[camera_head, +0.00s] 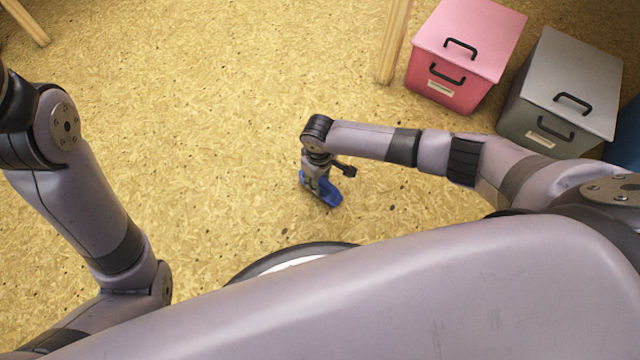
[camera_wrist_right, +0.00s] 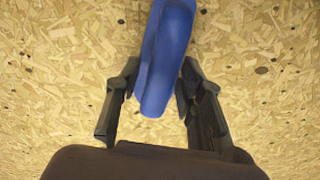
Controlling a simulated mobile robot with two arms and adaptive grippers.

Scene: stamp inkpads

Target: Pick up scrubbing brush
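The blue scrubbing brush (camera_head: 330,195) lies on the speckled tan floor near the middle of the head view, partly covered by my right gripper (camera_head: 327,183). In the right wrist view, the brush (camera_wrist_right: 165,58) runs from the top edge down between the two dark fingers of the right gripper (camera_wrist_right: 160,75). The fingers stand one on each side of it, with narrow gaps visible, so the gripper looks open around the brush. Its bristles cannot be made out. My left arm shows at the left of the head view, but its gripper is out of sight.
A pink lidded box (camera_head: 462,50) and a grey lidded box (camera_head: 560,92) stand at the upper right. A wooden leg (camera_head: 393,42) stands beside the pink box, and another (camera_head: 25,22) at the upper left. The floor left of the brush is clear.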

